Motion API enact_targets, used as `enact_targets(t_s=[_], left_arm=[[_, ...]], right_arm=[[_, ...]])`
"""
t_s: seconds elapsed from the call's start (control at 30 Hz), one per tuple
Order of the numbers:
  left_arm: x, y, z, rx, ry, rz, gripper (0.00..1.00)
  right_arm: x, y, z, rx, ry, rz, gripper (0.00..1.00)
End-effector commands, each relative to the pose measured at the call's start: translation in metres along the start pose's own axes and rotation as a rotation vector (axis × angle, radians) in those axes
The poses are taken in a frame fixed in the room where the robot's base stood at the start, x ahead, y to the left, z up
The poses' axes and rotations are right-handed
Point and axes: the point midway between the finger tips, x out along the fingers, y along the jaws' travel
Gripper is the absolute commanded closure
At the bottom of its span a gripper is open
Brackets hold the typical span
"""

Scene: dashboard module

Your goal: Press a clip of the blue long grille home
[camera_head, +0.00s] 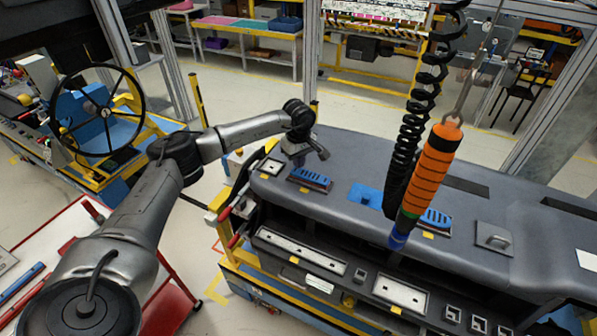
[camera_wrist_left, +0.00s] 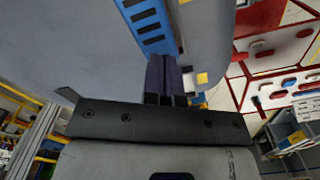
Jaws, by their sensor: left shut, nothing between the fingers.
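A blue slotted grille (camera_head: 311,177) lies at the left end of the grey dashboard top, in a dark recess. In the left wrist view the blue grille (camera_wrist_left: 148,25) runs up from the fingertips to the top edge. My left gripper (camera_head: 298,163) is shut and empty, pointing down at the dashboard by the grille's end. Its closed fingers (camera_wrist_left: 161,60) reach the near end of the grille in the wrist view; I cannot tell whether they touch it. The clips are not distinguishable. My right gripper is not in view.
A second blue grille (camera_head: 435,217) sits farther right on the dashboard (camera_head: 470,200), partly behind a hanging orange screwdriver (camera_head: 430,175) on a black coiled cable. A blue part (camera_head: 364,195) lies between the grilles. A steering wheel (camera_head: 97,112) stands at left.

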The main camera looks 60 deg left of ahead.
Motion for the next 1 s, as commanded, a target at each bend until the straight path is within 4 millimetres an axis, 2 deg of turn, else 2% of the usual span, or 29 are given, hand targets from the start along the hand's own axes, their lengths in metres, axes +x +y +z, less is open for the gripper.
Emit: enact_targets(t_s=[1.0], left_arm=[[0.0062,0.0000,0.0001,0.000,0.000,0.000,1.00]], right_arm=[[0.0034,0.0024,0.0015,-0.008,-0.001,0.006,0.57]])
